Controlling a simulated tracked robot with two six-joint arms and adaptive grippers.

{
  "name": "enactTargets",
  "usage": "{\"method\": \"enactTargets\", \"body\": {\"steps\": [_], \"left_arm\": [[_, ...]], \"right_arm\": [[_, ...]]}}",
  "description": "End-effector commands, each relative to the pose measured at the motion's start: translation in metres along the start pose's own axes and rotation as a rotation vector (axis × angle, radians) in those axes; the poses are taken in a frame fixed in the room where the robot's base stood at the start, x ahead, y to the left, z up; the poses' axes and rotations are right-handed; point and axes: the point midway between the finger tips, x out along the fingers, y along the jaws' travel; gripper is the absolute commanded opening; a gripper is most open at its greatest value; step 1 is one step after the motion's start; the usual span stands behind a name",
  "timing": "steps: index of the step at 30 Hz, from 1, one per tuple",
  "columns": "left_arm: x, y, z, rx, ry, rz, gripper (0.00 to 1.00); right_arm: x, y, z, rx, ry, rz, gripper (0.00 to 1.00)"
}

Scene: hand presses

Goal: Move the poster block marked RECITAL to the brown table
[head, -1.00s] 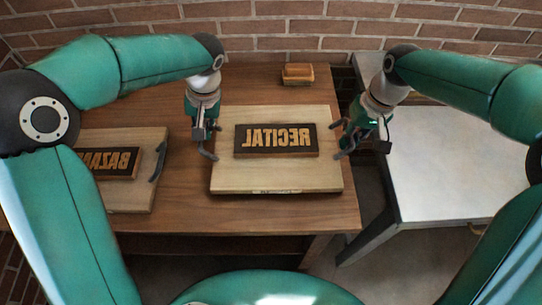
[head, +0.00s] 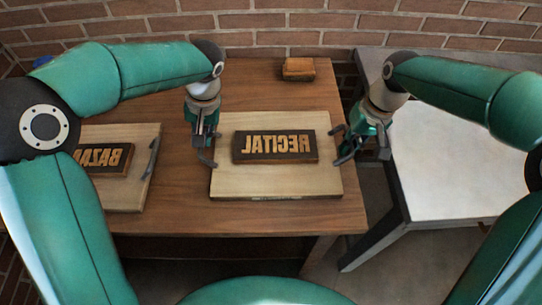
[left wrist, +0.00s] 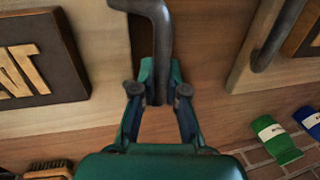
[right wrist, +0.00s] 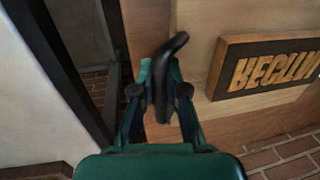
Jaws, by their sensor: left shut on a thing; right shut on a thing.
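The RECITAL block is a pale wooden board (head: 226,181) with a dark plate of raised, mirrored letters (head: 275,146). It is over the brown table (head: 175,205), roughly level; I cannot tell whether it rests on the top or hangs just above it. My left gripper (left wrist: 160,95) is shut on its left dark handle (left wrist: 160,40). My right gripper (right wrist: 160,95) is shut on its right handle (right wrist: 170,50). In the head view, the left gripper (head: 207,152) and right gripper (head: 345,143) flank the board.
A brush (head: 298,69) lies behind the RECITAL board, near the brick wall. A white-topped table (head: 440,165) stands to the right. Green (left wrist: 275,140) and blue (left wrist: 308,117) items show in the left wrist view.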

Motion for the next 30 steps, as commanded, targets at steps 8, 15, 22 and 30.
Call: {"method": "enactTargets", "body": {"steps": [8, 15, 22, 30], "left_arm": [[0.002, 0.001, 0.0, 0.0, 0.0, 0.001, 0.38], [0.001, 0.0, 0.0, -0.001, 0.0, 0.0, 0.38], [-0.021, 0.001, -0.001, -0.001, 0.004, 0.002, 0.38], [-0.074, 0.001, -0.001, -0.001, 0.005, 0.002, 0.38]], "right_arm": [[0.002, -0.001, 0.0, -0.001, 0.0, -0.001, 0.38], [0.002, 0.0, 0.0, -0.001, 0.0, 0.0, 0.38], [0.002, 0.0, 0.0, -0.001, 0.0, 0.0, 0.38], [0.002, 0.0, 0.0, -0.001, 0.0, 0.0, 0.38]]}}
